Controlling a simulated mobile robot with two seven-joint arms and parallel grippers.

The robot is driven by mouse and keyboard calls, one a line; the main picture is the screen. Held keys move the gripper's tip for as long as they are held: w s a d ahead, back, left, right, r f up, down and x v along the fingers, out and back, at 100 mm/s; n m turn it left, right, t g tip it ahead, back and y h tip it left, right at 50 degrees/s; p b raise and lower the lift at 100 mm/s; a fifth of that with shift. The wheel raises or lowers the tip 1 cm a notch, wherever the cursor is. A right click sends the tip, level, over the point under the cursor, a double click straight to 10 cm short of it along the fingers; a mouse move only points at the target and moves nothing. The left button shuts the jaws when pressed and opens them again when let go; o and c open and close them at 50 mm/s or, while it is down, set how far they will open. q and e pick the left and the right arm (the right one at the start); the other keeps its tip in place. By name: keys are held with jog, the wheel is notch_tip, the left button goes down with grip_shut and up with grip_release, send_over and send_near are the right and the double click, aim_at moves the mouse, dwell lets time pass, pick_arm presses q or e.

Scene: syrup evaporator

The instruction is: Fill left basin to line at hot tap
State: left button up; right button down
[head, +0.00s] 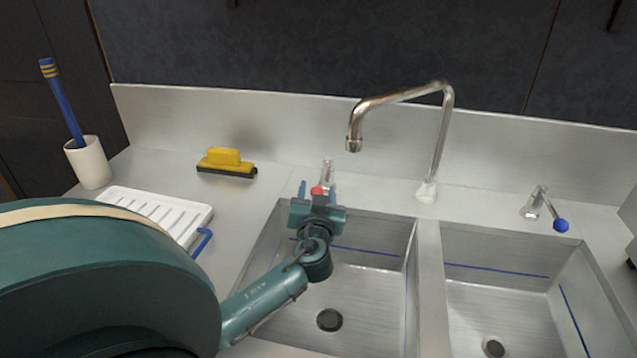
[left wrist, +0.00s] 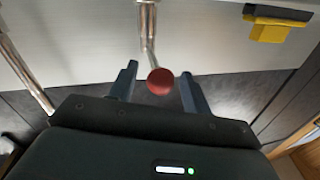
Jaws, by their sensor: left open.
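The left basin (head: 372,290) is a steel sink with a blue line (head: 368,251) on its walls. No water shows in it, and its drain (head: 330,320) is visible. The hot tap handle (head: 327,168) has a red knob (left wrist: 160,81) and stands behind this basin. My left gripper (head: 318,187) is open, with its fingers on either side of the red knob; in the left wrist view a gap shows beside the knob. The chrome spout (head: 400,96) points down toward the left basin, with no stream visible. My right gripper is out of view.
The right basin (head: 560,268) and a blue-knobbed tap (head: 541,207) are at the right. A yellow brush (head: 226,161), a white drain tray (head: 150,208) and a cup (head: 89,163) with a blue stick stand on the left counter.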

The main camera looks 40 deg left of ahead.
pick_arm(q)
jog(key=shift+w+a, duration=0.1)
jog(key=shift+w, duration=0.1)
jog(key=shift+c, duration=0.4)
grip_shut()
